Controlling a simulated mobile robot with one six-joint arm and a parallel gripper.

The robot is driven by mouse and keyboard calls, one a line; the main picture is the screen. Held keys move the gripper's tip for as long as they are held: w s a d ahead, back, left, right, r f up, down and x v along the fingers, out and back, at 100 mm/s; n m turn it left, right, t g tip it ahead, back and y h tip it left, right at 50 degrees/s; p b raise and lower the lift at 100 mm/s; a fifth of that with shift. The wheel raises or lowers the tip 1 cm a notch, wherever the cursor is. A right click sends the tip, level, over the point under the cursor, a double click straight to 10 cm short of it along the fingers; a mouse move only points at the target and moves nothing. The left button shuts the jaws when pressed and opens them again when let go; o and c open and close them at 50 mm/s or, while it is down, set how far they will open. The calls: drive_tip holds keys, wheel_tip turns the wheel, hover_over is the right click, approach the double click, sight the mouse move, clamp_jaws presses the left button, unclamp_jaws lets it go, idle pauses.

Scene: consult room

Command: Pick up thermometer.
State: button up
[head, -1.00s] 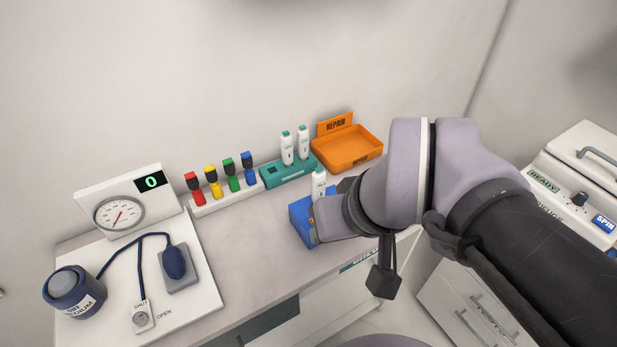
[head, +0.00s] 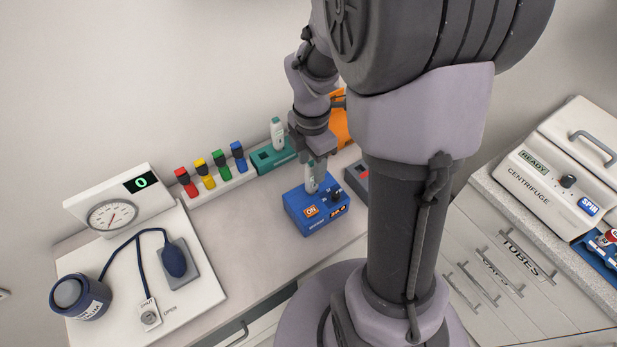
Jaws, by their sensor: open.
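A white thermometer (head: 310,179) stands upright in the blue box (head: 312,222), which has an ON label and dark knobs on top. My gripper (head: 316,166) is open and points down right over that thermometer. Its fingers are at the thermometer's upper part and partly hide it; I cannot tell whether they touch it. Another white thermometer (head: 277,134) with a teal top stands in the teal rack (head: 264,163), beside an empty slot. The rack's right end is hidden behind my gripper.
Red, yellow, green and blue bottles stand in a white rack (head: 213,189). A pressure gauge board (head: 195,290) is at the left. The orange tray (head: 340,128) and a dark grey box (head: 355,176) are partly hidden by my arm. A centrifuge (head: 540,190) stands at the right.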

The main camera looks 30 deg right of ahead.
sight(312, 178)
drive_tip(key=f, duration=0.1)
drive_tip(key=f+b, duration=0.1)
drive_tip(key=f, duration=0.1)
drive_tip(key=f+b, duration=0.1)
drive_tip(key=f, duration=0.1)
drive_tip(key=shift+s+a, duration=0.1)
drive_tip(key=shift+s, duration=0.25)
drive_tip(key=shift+w+f, duration=0.1)
drive_tip(key=shift+f, duration=0.1)
clamp_jaws()
drive_tip(key=shift+r, duration=0.15)
wheel_tip(312, 178, up, 10)
drive_tip(key=p, duration=0.4)
drive_tip(key=shift+r, duration=0.15)
wheel_tip(312, 178, up, 5)
drive_tip(key=p, duration=0.5)
drive_tip(key=shift+f, duration=0.2)
